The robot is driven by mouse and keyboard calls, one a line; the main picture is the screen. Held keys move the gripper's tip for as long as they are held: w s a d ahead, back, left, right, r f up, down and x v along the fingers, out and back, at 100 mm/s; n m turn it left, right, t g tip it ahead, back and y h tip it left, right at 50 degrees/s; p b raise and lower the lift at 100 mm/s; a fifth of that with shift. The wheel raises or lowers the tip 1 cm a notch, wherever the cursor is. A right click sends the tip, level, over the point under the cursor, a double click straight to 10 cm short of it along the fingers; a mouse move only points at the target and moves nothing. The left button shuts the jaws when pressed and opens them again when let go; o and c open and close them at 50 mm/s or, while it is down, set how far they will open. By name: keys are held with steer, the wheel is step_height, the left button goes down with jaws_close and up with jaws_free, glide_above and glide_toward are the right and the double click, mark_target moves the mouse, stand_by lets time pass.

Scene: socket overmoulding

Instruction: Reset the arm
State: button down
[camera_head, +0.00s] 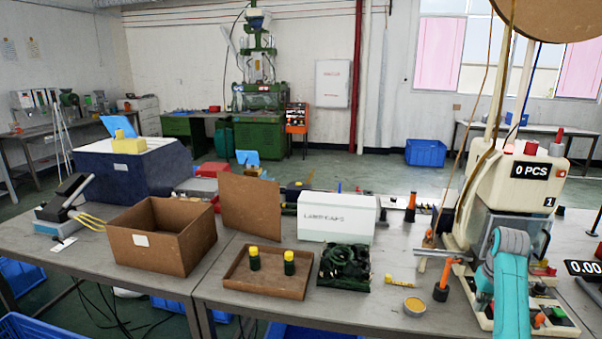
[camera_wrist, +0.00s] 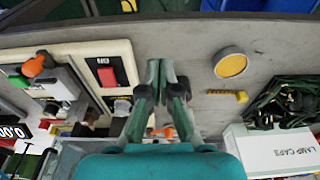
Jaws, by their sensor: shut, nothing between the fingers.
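My gripper (camera_wrist: 160,72) shows in the wrist view with its two dark fingers shut together and nothing between them. It is over the grey table (camera_wrist: 195,40), beside the cream machine base with a red switch (camera_wrist: 104,75). In the head view my teal arm stands at the right, in front of the cream machine (camera_head: 510,185) marked "0 PCS". The fingers cannot be made out in that view.
A round yellow tin (camera_head: 414,306), a yellow tape measure (camera_head: 400,280) and an orange-handled tool (camera_head: 441,291) lie near the machine. Further left are dark coiled cables (camera_head: 345,262), a brown tray (camera_head: 237,284) with two bottles, a white box (camera_head: 336,217) and a cardboard box (camera_head: 150,250).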

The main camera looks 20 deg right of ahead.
steer(key=s+a+f+n+t+h, duration=0.1)
steer(key=s+a+f+t, duration=0.1)
steer(key=a+f, duration=1)
steer(key=s+a+f+n+t+h, duration=0.1)
steer(key=a+f+t, duration=0.1)
steer(key=a+f, duration=0.95)
steer(key=s+a+f+n+t, duration=0.1)
steer(key=s+a+f+t, duration=0.15)
steer(key=s+a, duration=0.55)
steer(key=s+a+r+n+t, duration=0.1)
steer(key=s+a+r, duration=0.1)
steer(key=s+a, duration=0.5)
steer(key=s+a+r+n+t, duration=0.1)
steer(key=s+a+r+t, duration=0.15)
steer(key=s+a, duration=0.4)
steer(key=s+a+r+t+y, duration=0.1)
steer(key=s+a+r, duration=0.1)
steer(key=s+r, duration=0.5)
steer(key=s+a+r+n+t+y, duration=0.1)
steer(key=s+a+r+t+y, duration=0.1)
steer(key=s+r, duration=0.6)
step_height(320, 180, up, 4)
steer(key=shift+a+r, duration=0.15)
steer(key=shift+a, duration=0.6)
steer(key=shift+w, duration=0.1)
